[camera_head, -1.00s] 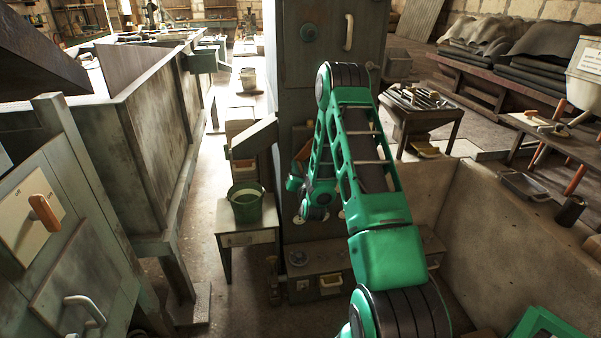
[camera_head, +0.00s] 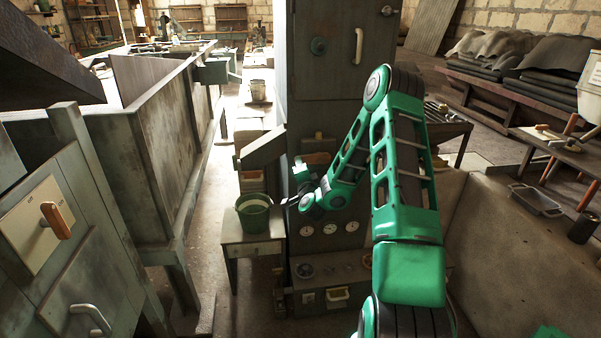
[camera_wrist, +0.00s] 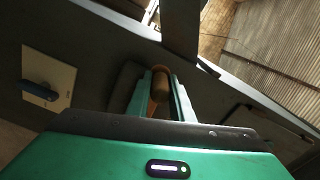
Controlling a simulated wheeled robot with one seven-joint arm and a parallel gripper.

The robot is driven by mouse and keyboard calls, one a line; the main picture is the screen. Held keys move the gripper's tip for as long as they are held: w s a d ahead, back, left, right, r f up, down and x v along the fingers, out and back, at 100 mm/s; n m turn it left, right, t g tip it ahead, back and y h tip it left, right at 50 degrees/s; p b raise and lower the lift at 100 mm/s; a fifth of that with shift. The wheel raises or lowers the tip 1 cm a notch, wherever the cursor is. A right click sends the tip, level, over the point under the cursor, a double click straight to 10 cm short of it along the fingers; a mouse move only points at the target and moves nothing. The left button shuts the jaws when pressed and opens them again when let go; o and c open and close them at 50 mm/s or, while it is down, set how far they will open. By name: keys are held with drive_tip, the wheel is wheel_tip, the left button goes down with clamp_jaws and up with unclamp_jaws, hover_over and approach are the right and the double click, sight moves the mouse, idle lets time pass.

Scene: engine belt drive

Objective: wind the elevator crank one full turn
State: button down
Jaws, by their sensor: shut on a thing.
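My gripper (camera_wrist: 161,84) is shut on an orange-brown, rounded handle (camera_wrist: 160,86) in the wrist view. The handle sits between the two green fingers, close to a dark grey panel. I take it for the crank's grip; the crank's arm and hub cannot be made out. In the head view my arm reaches to the left side of the tall grey cabinet (camera_head: 325,75). The fingers and the held handle are too small or hidden to make out there.
A green bucket (camera_head: 253,212) stands on a small table (camera_head: 252,249) left of the cabinet. A grey chute (camera_head: 262,150) juts out above it. Gauges (camera_head: 329,229) and a ledge with knobs are on the cabinet's front. A large grey bin (camera_head: 155,125) stands left; the aisle between is narrow.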

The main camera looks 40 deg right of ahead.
drive_tip(key=shift+s+d+r+m, duration=0.1)
drive_tip(key=shift+d+r+m, duration=0.15)
drive_tip(key=shift+r+m, duration=0.25)
drive_tip(key=c, duration=1.6)
unclamp_jaws()
drive_tip(key=shift+s, duration=0.1)
drive_tip(key=shift+o, duration=0.2)
drive_tip(key=shift+a, duration=0.15)
drive_tip(key=shift+a, duration=0.15)
drive_tip(key=shift+s+a, duration=0.35)
drive_tip(key=shift+s, duration=0.25)
drive_tip(key=v, duration=0.9)
